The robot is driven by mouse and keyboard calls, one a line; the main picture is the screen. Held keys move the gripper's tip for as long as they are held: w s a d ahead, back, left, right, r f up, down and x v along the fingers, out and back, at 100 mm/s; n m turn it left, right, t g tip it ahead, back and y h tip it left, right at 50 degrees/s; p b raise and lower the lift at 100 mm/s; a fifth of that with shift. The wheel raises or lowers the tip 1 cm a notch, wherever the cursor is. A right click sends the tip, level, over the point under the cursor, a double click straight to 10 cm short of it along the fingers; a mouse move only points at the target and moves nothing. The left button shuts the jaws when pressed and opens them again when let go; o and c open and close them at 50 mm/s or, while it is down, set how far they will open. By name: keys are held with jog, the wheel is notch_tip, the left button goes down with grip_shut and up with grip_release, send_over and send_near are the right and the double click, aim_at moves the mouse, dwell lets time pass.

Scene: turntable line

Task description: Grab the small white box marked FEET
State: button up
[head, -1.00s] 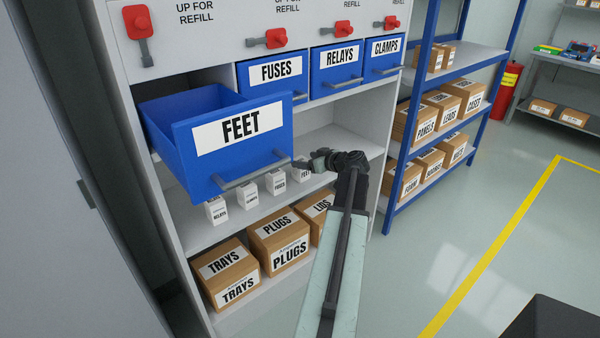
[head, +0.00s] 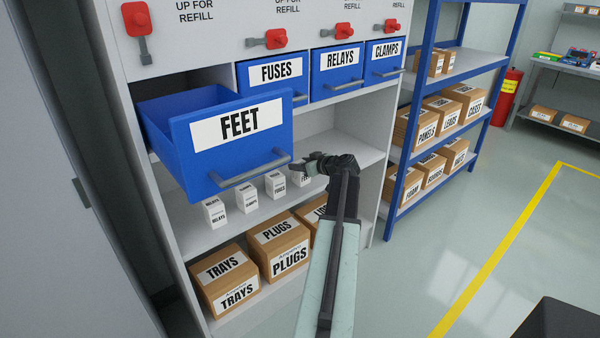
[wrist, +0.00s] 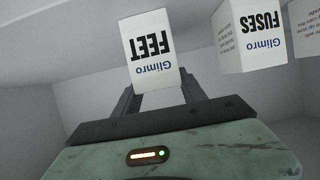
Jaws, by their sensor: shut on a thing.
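The small white box marked FEET (wrist: 151,50) is between my gripper's fingers in the wrist view, its label upside down there. My gripper (wrist: 158,92) is shut on it. In the head view my gripper (head: 303,166) is at the shelf under the blue drawers, and the FEET box (head: 304,179) shows only partly behind it. I cannot tell whether the box still touches the shelf. The white FUSES box (wrist: 252,36) is close beside it in the wrist view, apart from the fingers.
White boxes marked FUSES (head: 275,184), CLAMPS (head: 247,199) and RELAYS (head: 215,212) stand in a row on the shelf. The open blue FEET drawer (head: 240,150) juts out above them. Cardboard boxes (head: 280,248) fill the shelf below. A blue rack (head: 405,130) stands at right.

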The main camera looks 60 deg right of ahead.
jog(key=r+p, duration=0.4)
jog(key=shift+s+a, duration=0.15)
jog(key=shift+s, duration=0.25)
jog(key=s+a, duration=0.1)
jog(key=s, duration=0.6)
jog(key=s+a+r+p, duration=0.1)
jog(key=s+a, duration=0.1)
jog(key=s, duration=0.5)
jog(key=shift+s+a, duration=0.25)
jog(key=shift+s, duration=0.15)
